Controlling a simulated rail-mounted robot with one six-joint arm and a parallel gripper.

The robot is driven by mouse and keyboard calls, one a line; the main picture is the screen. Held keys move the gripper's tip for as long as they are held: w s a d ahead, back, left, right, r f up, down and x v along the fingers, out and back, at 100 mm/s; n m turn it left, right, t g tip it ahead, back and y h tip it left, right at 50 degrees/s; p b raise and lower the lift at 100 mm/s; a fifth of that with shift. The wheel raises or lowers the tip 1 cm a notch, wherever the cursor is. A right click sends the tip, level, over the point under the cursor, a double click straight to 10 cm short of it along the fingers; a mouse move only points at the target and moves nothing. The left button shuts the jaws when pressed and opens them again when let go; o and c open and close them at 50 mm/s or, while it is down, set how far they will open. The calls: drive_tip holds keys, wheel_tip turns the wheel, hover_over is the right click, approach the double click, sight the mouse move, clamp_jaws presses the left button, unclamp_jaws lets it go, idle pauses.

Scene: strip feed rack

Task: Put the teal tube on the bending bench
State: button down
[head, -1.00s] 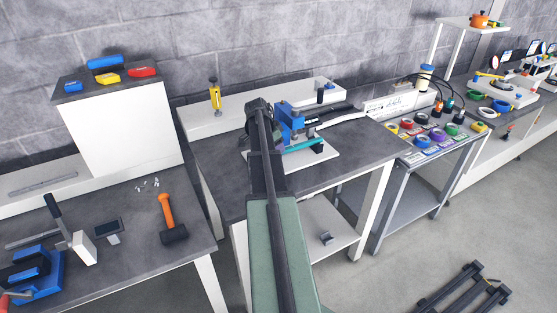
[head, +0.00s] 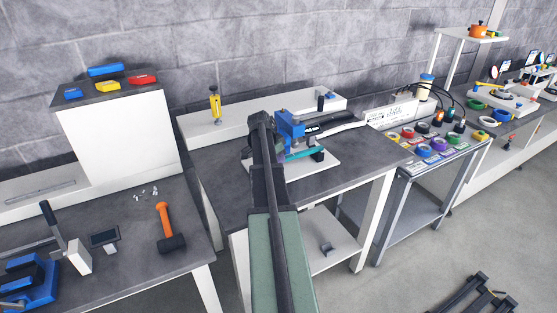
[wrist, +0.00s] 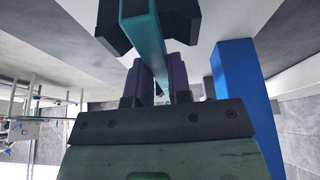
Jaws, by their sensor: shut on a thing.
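The teal tube (head: 304,153) is at the blue bending tool (head: 289,126) on the bending bench (head: 360,163), just above the tool's white base plate (head: 322,165). A dark block is close to its right end. In the wrist view the tube (wrist: 148,45) runs away from between my two fingers, with dark blocks on both sides of it. My gripper (wrist: 161,82) is shut on the tube. In the head view my own arm hides the gripper. I cannot tell whether the tube touches the base or the blocks.
The tool's long lever (head: 338,127) reaches right. A blue upright part (wrist: 240,90) stands close to the right of my fingers in the wrist view. A yellow tool (head: 215,103) stands on the ledge behind. The bench's right part is clear. A hammer (head: 167,225) lies on the left bench.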

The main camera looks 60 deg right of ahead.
drive_tip(key=shift+w+a+r+p, duration=0.1)
drive_tip(key=shift+a+r+p, duration=0.05)
drive_tip(key=shift+r+p, duration=0.25)
wheel_tip(320, 180, up, 7)
drive_tip(key=p, duration=0.6)
drive_tip(key=shift+f+p, duration=0.1)
drive_tip(key=shift+p, duration=0.2)
drive_tip(key=w+a, duration=0.4)
drive_tip(key=a, duration=0.4)
drive_tip(key=w+a, duration=0.5)
drive_tip(key=a, duration=0.4)
drive_tip(key=shift+a+f+b, duration=0.2)
drive_tip(key=shift+f+b, duration=0.15)
